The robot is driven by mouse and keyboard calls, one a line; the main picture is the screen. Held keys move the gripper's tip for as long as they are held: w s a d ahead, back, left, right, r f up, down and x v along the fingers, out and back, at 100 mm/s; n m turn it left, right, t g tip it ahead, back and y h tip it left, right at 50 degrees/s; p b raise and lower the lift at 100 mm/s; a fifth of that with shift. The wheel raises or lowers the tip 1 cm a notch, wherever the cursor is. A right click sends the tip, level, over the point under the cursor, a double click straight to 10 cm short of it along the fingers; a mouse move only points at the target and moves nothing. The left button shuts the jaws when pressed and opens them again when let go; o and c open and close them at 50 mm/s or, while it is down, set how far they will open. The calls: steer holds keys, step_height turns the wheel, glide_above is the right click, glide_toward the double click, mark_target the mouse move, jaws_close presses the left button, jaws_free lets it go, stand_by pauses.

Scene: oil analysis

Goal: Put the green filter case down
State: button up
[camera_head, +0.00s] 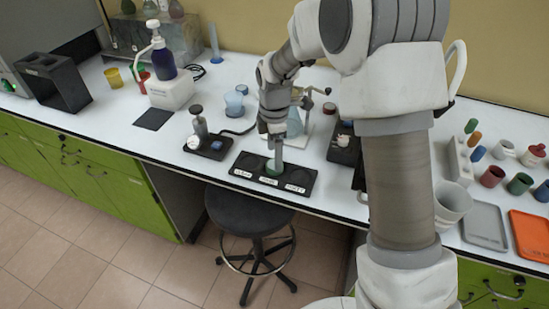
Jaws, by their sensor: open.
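The green filter case (274,167) is a small round green piece standing in the middle place of a black labelled tray (238,166) at the front edge of the white bench. My gripper (275,150) points straight down right above the case and is open. The fingers are small in this view, and whether they still touch the case cannot be told. The round places to the left and right of the case look empty.
A dark device with a blue piece (216,145) stands left of the tray. A flask (295,122) is behind my gripper, and a black instrument (343,143) is to the right. A black stool (248,210) stands below the bench edge.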

steer(key=s+d+r+m+t, duration=0.1)
steer(key=s+d+r+m, duration=0.1)
steer(key=r, duration=0.6)
steer(key=s+d+r+m, duration=0.2)
steer(key=r, duration=0.5)
steer(key=s+d+r+m+t, duration=0.2)
steer(key=s+d+m, duration=0.3)
steer(key=s+m, duration=0.3)
steer(key=s+d+r+m+t, duration=0.2)
steer(key=s+d+r+m, duration=0.2)
steer(key=s+m, duration=0.4)
steer(key=s+d, duration=0.1)
steer(key=s, duration=0.4)
steer(key=shift+d+m+t+p, duration=0.15)
steer(key=shift+m+t+p, duration=0.15)
steer(key=shift+m, duration=0.1)
steer(key=shift+r, duration=0.25)
